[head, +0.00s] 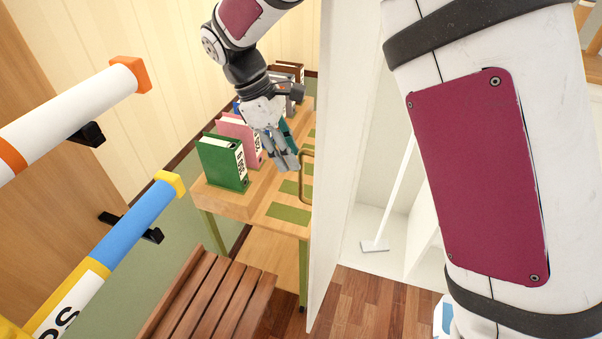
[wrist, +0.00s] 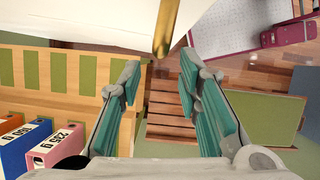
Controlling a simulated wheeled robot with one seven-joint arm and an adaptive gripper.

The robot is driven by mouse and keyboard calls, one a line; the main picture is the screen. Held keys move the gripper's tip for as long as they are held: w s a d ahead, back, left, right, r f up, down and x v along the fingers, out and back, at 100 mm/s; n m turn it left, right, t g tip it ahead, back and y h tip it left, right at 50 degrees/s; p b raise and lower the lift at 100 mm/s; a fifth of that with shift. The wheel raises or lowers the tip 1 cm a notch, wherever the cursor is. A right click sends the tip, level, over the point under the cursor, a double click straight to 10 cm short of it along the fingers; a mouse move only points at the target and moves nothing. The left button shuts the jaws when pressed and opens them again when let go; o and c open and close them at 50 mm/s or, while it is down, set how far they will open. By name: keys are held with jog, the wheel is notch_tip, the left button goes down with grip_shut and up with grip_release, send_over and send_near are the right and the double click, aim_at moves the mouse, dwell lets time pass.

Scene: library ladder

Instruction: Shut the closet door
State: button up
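The white closet door (head: 345,130) stands open and is seen at a steep angle in the head view. The closet interior (head: 385,215) shows to its right. A brass bar handle (head: 303,178) is on the door's left face; part of it also shows at the top of the wrist view (wrist: 165,28). My gripper (head: 287,163) is just left of the handle in the head view. In the wrist view my gripper (wrist: 158,78) is open and empty, with the handle beyond the fingertips, roughly between them. I cannot tell whether anything touches.
A wooden table (head: 240,203) with a green binder (head: 222,163), a pink binder (head: 238,135) and other items stands left of the door. A slatted wooden bench (head: 215,300) is in front. A white long-handled tool (head: 375,245) stands inside the closet.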

jog(key=p, duration=0.1)
send_over(301, 194)
jog(key=f, duration=0.6)
jog(key=shift+w+f, duration=0.2)
jog(key=shift+w, duration=0.15)
grip_shut()
